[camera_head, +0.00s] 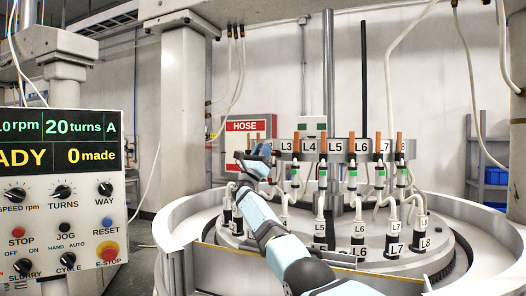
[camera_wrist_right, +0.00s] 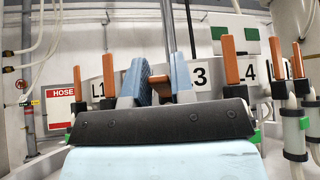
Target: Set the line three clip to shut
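The clips are small levers with orange handles along a ring plate marked L1 to 8. In the head view my right gripper (camera_head: 258,155) is at the ring's left end, beside the L3 label (camera_head: 286,146). In the right wrist view its two blue fingers (camera_wrist_right: 160,80) stand a little apart, left of the label 3 (camera_wrist_right: 200,77). An orange piece (camera_wrist_right: 158,90) shows in the gap, partly hidden by the fingers; I cannot tell whether they grip it. Another orange handle (camera_wrist_right: 230,60) stands upright right of the 3. My left gripper is out of view.
Upright orange handles (camera_head: 351,145) and white hoses crowd the ring to the right. Black-capped hose ends labelled L5 to L8 stand on the round plate (camera_head: 385,262) below. A control panel (camera_head: 65,190) is at the left. A red HOSE sign (camera_head: 243,126) hangs behind.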

